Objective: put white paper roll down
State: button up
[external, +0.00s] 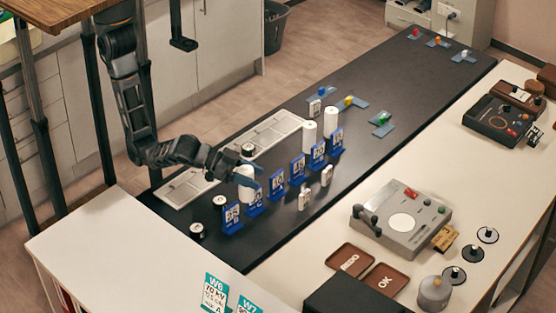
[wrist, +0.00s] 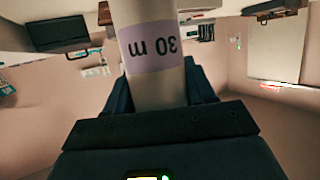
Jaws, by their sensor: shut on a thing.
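The white paper roll (external: 246,186) is upright in my gripper (external: 250,172), over the near-left part of the black table among the blue number stands. In the wrist view the roll (wrist: 150,80) fills the middle, with a pale band reading "30 m" upside down. My gripper's dark fingers (wrist: 160,98) are shut around it. I cannot tell whether the roll's bottom touches the table. Two other white rolls (external: 309,133) (external: 331,122) stand farther along, behind the stands.
A row of blue number stands (external: 278,184) runs beside the roll. A pale slotted tray (external: 270,132) lies along the table's left edge. The black table (external: 390,85) has free room toward the far end.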

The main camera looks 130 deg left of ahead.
jog(key=s+a+n+g+y+b, duration=0.1)
jog(key=s+a+n+g+y, duration=0.15)
jog(key=s+a, duration=0.5)
jog(key=s+a+n+g+y+b, duration=0.25)
jog(key=s+a, duration=0.25)
jog(key=a, duration=0.5)
jog(key=shift+n, duration=0.3)
jog(key=shift+w+a+f+p, duration=0.25)
jog(key=shift+w+a+f, duration=0.1)
jog(key=shift+a+f, duration=1.45)
jog(key=shift+w+a+f+p, duration=0.25)
jog(key=shift+w+a+f, duration=0.15)
jog(key=shift+a+f, duration=1.3)
jog(key=shift+w+a+f+p, duration=0.25)
jog(key=shift+w+a+f, duration=0.1)
jog(key=shift+a+f, duration=1.45)
jog(key=shift+f, duration=0.15)
jog(key=o, duration=1.1)
